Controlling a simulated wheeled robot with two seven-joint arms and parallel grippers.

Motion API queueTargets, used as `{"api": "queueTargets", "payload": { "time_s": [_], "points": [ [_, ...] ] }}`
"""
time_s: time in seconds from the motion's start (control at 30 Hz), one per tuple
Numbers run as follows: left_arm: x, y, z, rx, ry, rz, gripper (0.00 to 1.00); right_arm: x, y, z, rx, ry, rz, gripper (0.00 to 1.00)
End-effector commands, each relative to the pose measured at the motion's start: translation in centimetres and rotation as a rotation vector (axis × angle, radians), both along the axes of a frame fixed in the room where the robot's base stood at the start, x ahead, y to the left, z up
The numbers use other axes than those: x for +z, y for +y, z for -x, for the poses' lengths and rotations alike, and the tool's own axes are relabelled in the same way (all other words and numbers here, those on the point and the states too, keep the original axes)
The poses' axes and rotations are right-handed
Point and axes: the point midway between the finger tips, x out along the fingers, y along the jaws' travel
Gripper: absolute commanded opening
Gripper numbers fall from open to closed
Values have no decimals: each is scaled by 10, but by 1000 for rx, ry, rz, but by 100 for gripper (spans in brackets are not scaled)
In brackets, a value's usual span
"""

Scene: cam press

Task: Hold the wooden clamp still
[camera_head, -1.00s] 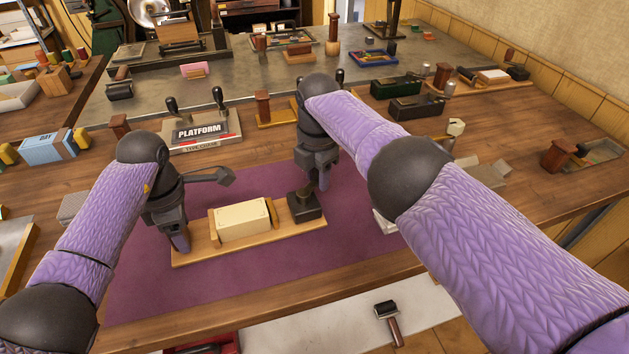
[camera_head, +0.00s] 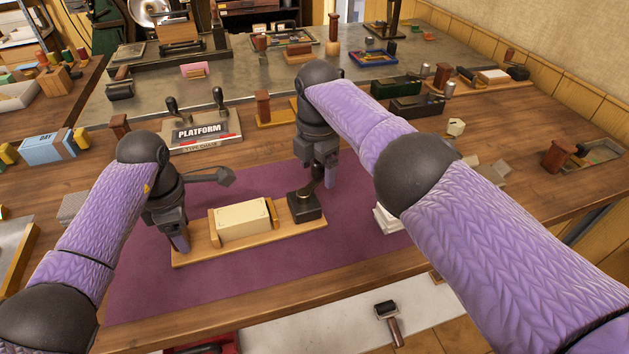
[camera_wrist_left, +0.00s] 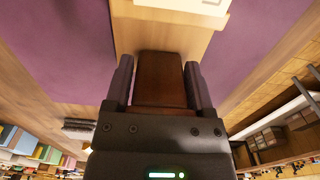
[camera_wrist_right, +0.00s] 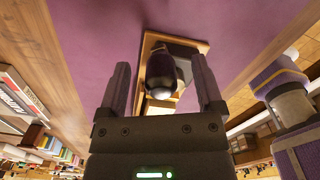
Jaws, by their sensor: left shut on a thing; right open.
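A wooden clamp board (camera_head: 275,237) lies on the purple mat, with a cream block (camera_head: 243,219) between its wooden jaws. My left gripper (camera_head: 182,243) is shut on a brown wooden end piece (camera_wrist_left: 160,80) at the board's left end; the piece sits between both fingers in the left wrist view. A black square-based stamp (camera_head: 306,207) with a rounded dark handle stands at the board's right end. My right gripper (camera_head: 322,185) is open above it. In the right wrist view the dark handle (camera_wrist_right: 163,75) shows between the spread fingers, with gaps on both sides.
White papers (camera_head: 386,219) lie right of the board, partly behind my right arm. A roller (camera_head: 388,312) lies below the table's front edge. The mat (camera_head: 200,285) in front of the board is clear.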

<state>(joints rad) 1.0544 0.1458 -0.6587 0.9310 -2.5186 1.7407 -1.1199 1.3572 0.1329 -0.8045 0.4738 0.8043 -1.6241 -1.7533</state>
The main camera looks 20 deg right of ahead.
Motion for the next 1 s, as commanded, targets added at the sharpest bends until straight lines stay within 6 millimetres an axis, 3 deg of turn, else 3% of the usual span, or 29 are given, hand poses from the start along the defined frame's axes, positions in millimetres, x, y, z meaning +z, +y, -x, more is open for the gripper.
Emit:
{"api": "queueTargets", "payload": {
  "time_s": [0.5, 1.0],
  "points": [
    [0, 0, 0, 1, 1, 1, 0, 36, -1, 0, -1, -1, 2, 85],
    [0, 0, 0, 0, 1, 1, 0, 48, 0, 0, 0, -2, 1, 85]
  ]
}}
